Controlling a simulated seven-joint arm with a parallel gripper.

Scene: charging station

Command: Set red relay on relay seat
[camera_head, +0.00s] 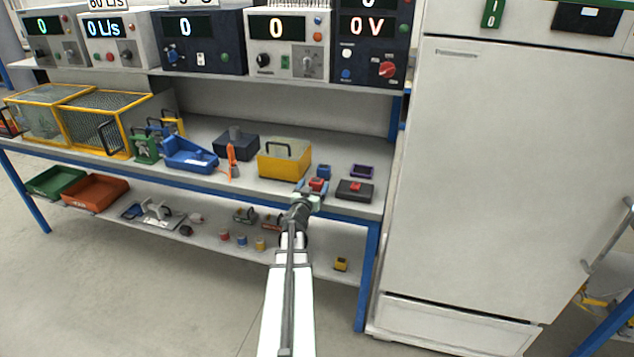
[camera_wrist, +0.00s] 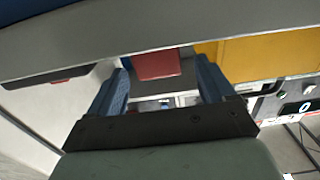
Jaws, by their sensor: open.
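A small red block, seemingly the red relay (camera_head: 317,184), is near the front edge of the bench in the head view. The red block also shows in the wrist view (camera_wrist: 158,64), between and slightly beyond the finger ends. My gripper (camera_head: 311,187) is open, its blue fingers (camera_wrist: 160,78) spread either side of the red block with gaps visible. Whether the fingertips reach down around it is unclear. To the right lies a dark block with a red top (camera_head: 355,188). Behind are a small blue piece (camera_head: 325,171) and a purple frame (camera_head: 361,171). Which one is the relay seat is unclear.
A yellow case (camera_head: 284,161) stands just left of the gripper, with a dark blue box (camera_head: 236,144) and blue tray (camera_head: 189,156) farther left. Instruments fill the shelf above. A tall white cabinet (camera_head: 500,180) stands right of the bench. Small parts lie on the lower shelf.

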